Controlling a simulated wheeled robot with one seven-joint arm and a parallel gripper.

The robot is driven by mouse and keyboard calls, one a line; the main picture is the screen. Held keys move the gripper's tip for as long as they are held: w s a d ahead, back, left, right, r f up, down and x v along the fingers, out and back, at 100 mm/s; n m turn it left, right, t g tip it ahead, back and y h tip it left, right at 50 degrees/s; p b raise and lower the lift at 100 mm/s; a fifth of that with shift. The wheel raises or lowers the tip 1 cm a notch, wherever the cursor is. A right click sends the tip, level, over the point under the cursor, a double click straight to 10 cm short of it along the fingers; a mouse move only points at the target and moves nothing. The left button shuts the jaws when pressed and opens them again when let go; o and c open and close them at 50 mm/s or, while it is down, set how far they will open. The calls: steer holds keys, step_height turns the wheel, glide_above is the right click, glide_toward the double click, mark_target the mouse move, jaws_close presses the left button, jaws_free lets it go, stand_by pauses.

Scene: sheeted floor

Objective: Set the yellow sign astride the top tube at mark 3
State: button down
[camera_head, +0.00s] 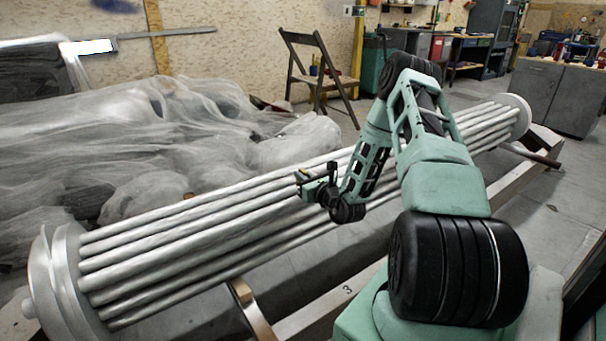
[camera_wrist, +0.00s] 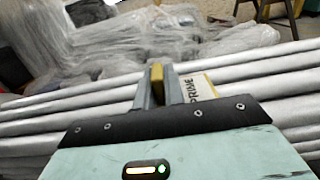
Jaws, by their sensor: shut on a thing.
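My gripper (camera_head: 309,178) is over the middle of the bundle of long grey tubes (camera_head: 185,238), near its upper side. In the wrist view, its two fingers (camera_wrist: 160,86) are shut on a yellow piece, the yellow sign (camera_wrist: 157,72). The sign shows only as a small yellow patch at the fingertips in the head view (camera_head: 302,175). A pale panel with a yellow edge and dark lettering (camera_wrist: 200,88) shows just right of the fingers. I cannot tell whether the sign touches the top tube. A figure 3 (camera_head: 348,289) is marked on the pale beam below the bundle.
A round end plate (camera_head: 58,285) closes the bundle at left, another (camera_head: 517,115) at far right. A heap under clear plastic sheet (camera_head: 200,130) lies close behind the tubes. A folding chair (camera_head: 320,75) stands behind.

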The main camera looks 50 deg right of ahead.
steer(key=shift+f+b, duration=1.1)
steer(key=shift+f, duration=1.35)
steer(key=c, duration=1.4)
jaws_free()
steer(key=p+v, duration=0.3)
steer(key=v, duration=1.4)
steer(key=shift+s+a, duration=0.15)
